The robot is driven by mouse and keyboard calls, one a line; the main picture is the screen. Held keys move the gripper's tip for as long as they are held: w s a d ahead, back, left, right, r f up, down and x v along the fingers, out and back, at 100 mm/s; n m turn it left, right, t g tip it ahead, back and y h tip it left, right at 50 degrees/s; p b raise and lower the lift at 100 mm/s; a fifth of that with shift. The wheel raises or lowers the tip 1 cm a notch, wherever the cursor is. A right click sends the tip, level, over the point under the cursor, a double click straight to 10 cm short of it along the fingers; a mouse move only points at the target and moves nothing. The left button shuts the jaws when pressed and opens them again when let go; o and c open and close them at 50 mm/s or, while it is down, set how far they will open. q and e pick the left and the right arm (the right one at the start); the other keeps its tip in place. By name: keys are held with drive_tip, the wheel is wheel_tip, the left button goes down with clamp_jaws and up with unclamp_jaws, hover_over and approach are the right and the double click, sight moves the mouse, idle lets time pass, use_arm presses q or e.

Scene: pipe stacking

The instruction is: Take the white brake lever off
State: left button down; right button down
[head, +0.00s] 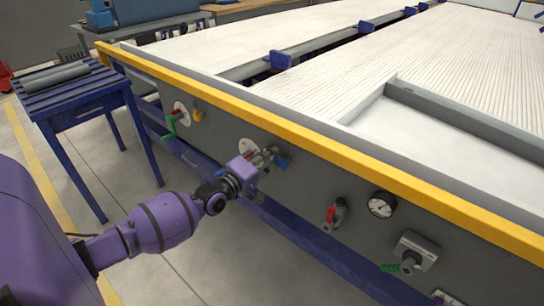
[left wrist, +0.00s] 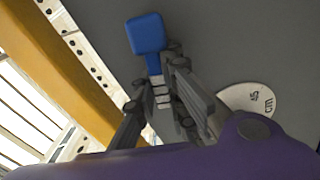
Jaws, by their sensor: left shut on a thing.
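My left gripper (head: 263,159) is at the dark front panel, beside a white round plate (head: 247,147). In the left wrist view, its fingers (left wrist: 160,95) are closed around the pale stem of a lever with a blue handle (left wrist: 147,35). The blue handle also shows in the head view (head: 281,164), just right of the fingers. Part of the white plate (left wrist: 248,100), with "45 cm" printed on it, shows in the left wrist view. No white lever shows; the only lever at the gripper is blue. The lever's base is hidden by the fingers.
On the panel (head: 300,192) are a green handle (head: 171,121), a yellow knob (head: 197,116), a red-handled valve (head: 331,214), a gauge (head: 381,205) and a grey switch box (head: 416,250). A yellow rail (head: 330,145) runs above. A blue table (head: 85,98) stands at left.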

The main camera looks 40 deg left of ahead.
use_arm(q)
drive_tip(key=shift+s+d+f+n, duration=0.1)
drive_tip(key=shift+f+n, duration=0.3)
drive_tip(key=shift+n, duration=0.1)
drive_tip(key=c, duration=1.8)
unclamp_jaws()
drive_tip(key=shift+c, duration=0.2)
drive_tip(key=shift+o, duration=0.2)
drive_tip(key=shift+r, duration=0.1)
drive_tip(key=s+a, duration=0.1)
drive_tip(key=s, duration=1.1)
